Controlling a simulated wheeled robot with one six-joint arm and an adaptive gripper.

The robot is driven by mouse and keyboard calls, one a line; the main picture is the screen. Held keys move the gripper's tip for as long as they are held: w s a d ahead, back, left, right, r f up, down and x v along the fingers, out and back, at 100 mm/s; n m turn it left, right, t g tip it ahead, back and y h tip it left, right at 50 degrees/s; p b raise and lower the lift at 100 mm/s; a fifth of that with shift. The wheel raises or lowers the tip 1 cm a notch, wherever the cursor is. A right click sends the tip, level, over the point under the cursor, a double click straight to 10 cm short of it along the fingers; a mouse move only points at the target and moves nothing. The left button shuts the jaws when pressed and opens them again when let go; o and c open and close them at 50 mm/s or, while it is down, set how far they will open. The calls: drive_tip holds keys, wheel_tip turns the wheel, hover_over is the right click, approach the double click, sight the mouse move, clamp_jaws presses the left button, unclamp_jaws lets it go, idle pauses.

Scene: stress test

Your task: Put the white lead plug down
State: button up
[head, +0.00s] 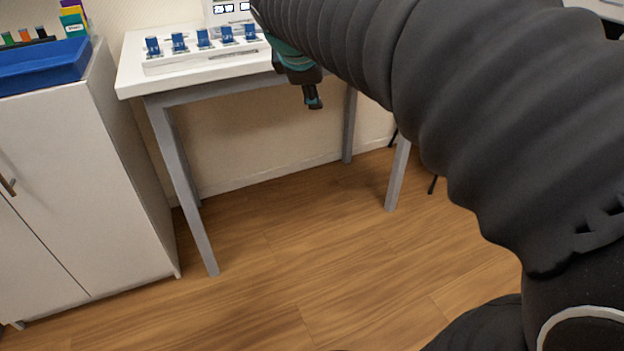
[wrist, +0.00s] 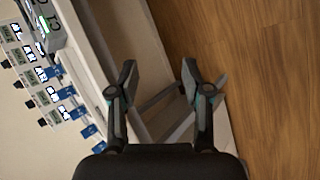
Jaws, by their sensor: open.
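No white lead plug can be made out in either view. My gripper (wrist: 160,78) is open in the wrist view, with nothing between its two fingers. In the head view my gripper (head: 313,100) hangs just in front of the white table (head: 133,72), pointing down beside its front edge. My own arm covers the right part of the table top, so anything lying there is hidden.
A white panel (head: 207,57) with a row of blue pieces stands on the table, with a display unit (head: 232,9) behind it. A white cabinet (head: 60,170) with a blue tray (head: 40,72) is at left. The wooden floor (head: 300,240) in front is clear.

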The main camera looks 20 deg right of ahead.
drive_tip(key=s+a+f+m+y, duration=0.2)
drive_tip(key=s+a+f+m, duration=0.2)
drive_tip(key=s+f+m, duration=0.2)
drive_tip(key=s+a+f+m+g+y, duration=0.1)
drive_tip(key=s+a+f+m+y, duration=0.2)
drive_tip(key=s+f+m, duration=0.3)
drive_tip(key=s+a+f, duration=0.1)
drive_tip(key=s+f, duration=0.3)
drive_tip(key=s, duration=0.4)
drive_tip(key=shift+s+a+m, duration=0.25)
drive_tip(key=shift+s+m, duration=0.05)
drive_tip(key=shift+s, duration=0.05)
